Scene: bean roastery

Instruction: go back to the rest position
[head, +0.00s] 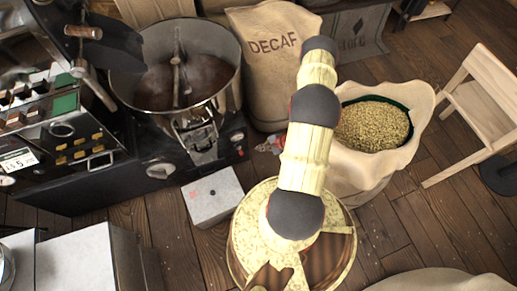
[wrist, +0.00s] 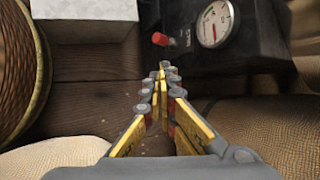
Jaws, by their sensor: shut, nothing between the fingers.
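My gripper (wrist: 163,72) shows in the wrist view with its yellow-and-grey fingers closed together at the tips and nothing between them. It points over the dark plank floor, toward the foot of a black machine. In the head view my arm rises from the lower middle, its pale yellow links and dark joints crossing the picture. The gripper is mostly or wholly hidden behind the arm there; a small grey and red bit beside the arm is too small to tell.
A roaster drum (head: 175,85) stands at left; its gauge (wrist: 214,24) and red knob (wrist: 160,39) lie ahead of the fingers. A white box (head: 213,196) sits on the floor. A DECAF sack (head: 272,50), an open bean sack (head: 370,165) and a wooden chair (head: 480,105) stand around.

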